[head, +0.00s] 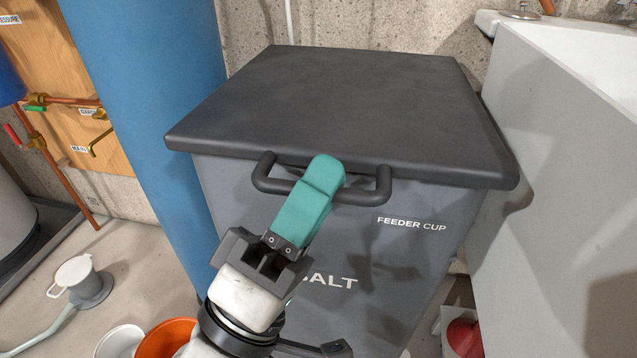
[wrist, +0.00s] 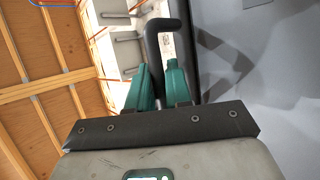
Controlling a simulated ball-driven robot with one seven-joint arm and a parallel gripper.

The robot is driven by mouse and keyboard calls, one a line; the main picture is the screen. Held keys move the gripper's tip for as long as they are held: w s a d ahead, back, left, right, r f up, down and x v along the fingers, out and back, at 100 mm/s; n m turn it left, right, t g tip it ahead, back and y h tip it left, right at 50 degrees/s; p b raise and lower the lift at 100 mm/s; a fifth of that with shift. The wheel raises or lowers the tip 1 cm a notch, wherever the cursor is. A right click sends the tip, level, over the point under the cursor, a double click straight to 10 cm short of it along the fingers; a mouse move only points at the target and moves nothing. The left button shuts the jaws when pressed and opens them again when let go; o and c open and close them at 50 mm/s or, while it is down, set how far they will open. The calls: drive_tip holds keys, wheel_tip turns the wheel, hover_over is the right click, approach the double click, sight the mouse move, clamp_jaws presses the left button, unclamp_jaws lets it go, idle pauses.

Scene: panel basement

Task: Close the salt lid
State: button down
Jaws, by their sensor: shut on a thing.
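The dark grey salt lid (head: 330,100) lies flat across the top of the grey salt bin (head: 410,265) in the head view, with no gap showing along its front edge. A dark bar handle (head: 383,184) sticks out at the lid's front edge. My gripper (head: 324,172), with teal fingers, reaches up from below and covers the handle's middle. In the wrist view the handle (wrist: 157,42) passes between the two fingers of my gripper (wrist: 157,76), which are shut on it. The lid's underside and the bin's inside are hidden.
A blue cylinder (head: 155,110) stands close to the bin's left. A pale sink or tub (head: 560,180) stands close on the right. An orange bucket (head: 165,338) and a white pot (head: 120,342) sit at the front left.

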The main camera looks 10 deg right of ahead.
drive_tip(key=c, duration=1.1)
unclamp_jaws()
drive_tip(key=shift+w+f, duration=0.1)
drive_tip(key=shift+f, duration=0.3)
drive_tip(key=p+v, duration=0.2)
drive_tip(key=v, duration=0.9)
drive_tip(key=shift+r+p, duration=0.1)
drive_tip(key=shift+p, duration=0.2)
